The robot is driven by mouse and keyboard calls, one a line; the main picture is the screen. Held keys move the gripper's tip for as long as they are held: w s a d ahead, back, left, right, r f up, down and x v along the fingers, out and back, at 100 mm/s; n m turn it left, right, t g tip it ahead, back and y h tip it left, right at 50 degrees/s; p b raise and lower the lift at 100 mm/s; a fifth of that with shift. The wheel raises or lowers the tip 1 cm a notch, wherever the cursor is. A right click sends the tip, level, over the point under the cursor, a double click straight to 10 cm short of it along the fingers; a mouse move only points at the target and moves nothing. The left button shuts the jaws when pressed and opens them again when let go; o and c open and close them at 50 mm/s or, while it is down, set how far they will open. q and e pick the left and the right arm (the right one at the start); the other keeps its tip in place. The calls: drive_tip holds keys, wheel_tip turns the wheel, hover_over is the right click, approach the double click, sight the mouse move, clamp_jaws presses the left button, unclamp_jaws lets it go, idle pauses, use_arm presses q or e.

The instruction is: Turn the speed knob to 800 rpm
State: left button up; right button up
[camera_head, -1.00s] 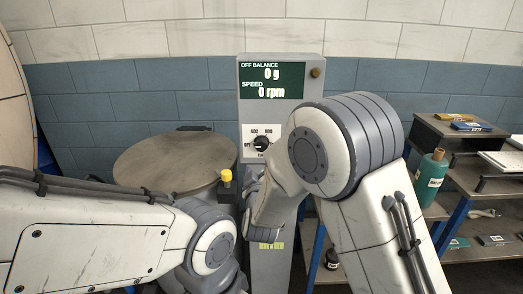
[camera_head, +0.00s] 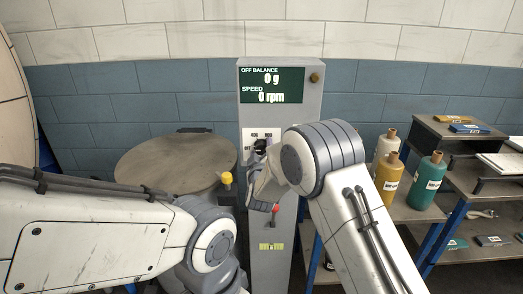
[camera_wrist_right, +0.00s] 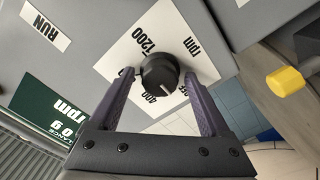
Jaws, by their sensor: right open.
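The black speed knob (camera_wrist_right: 160,72) sits on a white dial plate (camera_wrist_right: 178,35) in the right wrist view, with 400, 1200 and rpm printing visible. Its white mark points toward the 400 and OFF side. In the head view the control column (camera_head: 310,110) has a display (camera_head: 272,85) reading 0 g and 0 rpm. My right gripper (camera_head: 258,150) is at the dial and partly covers it. In the right wrist view its open fingers (camera_wrist_right: 158,78) stand on either side of the knob. I cannot tell whether they touch it. My left gripper is out of view.
A yellow knob (camera_head: 226,177) stands left of the column beside a round lidded vessel (camera_head: 170,160). A red-tipped part (camera_head: 275,209) is below the dial.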

drive_tip(key=shift+c, duration=0.3)
clamp_jaws()
drive_tip(key=shift+f+m+b, duration=0.15)
drive_tip(key=shift+m+b, duration=0.75)
drive_tip(key=shift+b, duration=0.25)
drive_tip(key=m+b, duration=1.5)
drive_tip(key=shift+d+f, duration=0.1)
drive_tip(key=m+b, duration=0.3)
drive_tip(key=m, duration=0.1)
drive_tip(key=shift+m, duration=0.3)
drive_tip(key=shift+m+b, duration=1.05)
drive_tip(key=shift+m, duration=0.05)
drive_tip(key=shift+o, duration=0.3)
unclamp_jaws()
